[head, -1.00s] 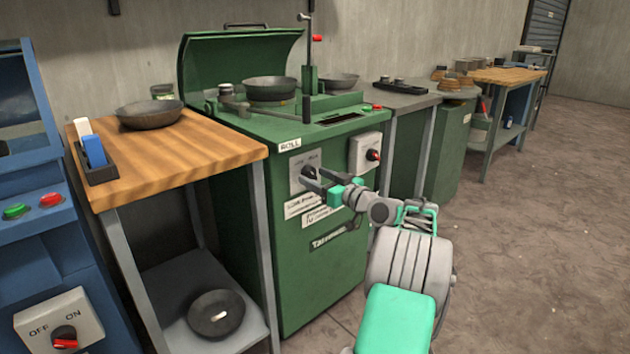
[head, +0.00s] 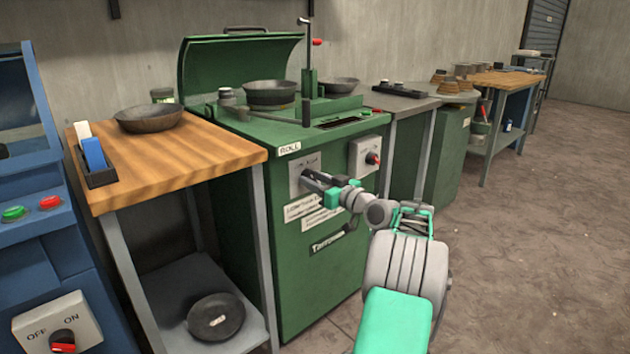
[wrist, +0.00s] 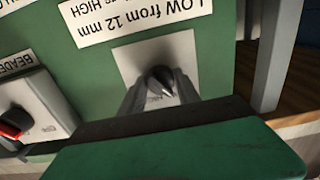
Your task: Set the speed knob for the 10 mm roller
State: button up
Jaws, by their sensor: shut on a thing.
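The speed knob (wrist: 160,80) is dark and sits on a grey plate (wrist: 187,48) on the green machine's front. In the wrist view its pale pointed tip faces the bottom of the picture, slightly right. My gripper (wrist: 159,94) is shut on the knob, one finger on each side. In the head view my gripper (head: 313,180) covers the knob and part of the plate. A white label (wrist: 135,18) beside the plate appears upside down in the wrist view and reads "LOW from 12 mm"; its "HIGH" line is partly cut off.
A second switch box (head: 364,156) with a red-marked knob is right of the plate; its "BEADER" label is partly visible in the wrist view. A wooden-topped table (head: 190,148) stands left of the green machine (head: 290,265). Floor (head: 520,250) is clear at right.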

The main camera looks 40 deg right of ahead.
jog(key=shift+d, duration=0.1)
grip_shut()
jog(key=shift+m+p, duration=0.3)
jog(key=shift+p, duration=0.05)
jog(key=m+p, duration=0.1)
jog(key=p, duration=0.1)
jog(key=m+p, duration=0.2)
jog(key=shift+r, duration=0.25)
jog(key=m+p, duration=0.2)
jog(key=shift+m+p, duration=0.4)
jog(key=m+p, duration=0.4)
jog(key=shift+f+m+p, duration=0.2)
jog(key=shift+m+p, duration=1)
jog(key=shift+m, duration=0.6)
jog(key=shift+a, duration=0.2)
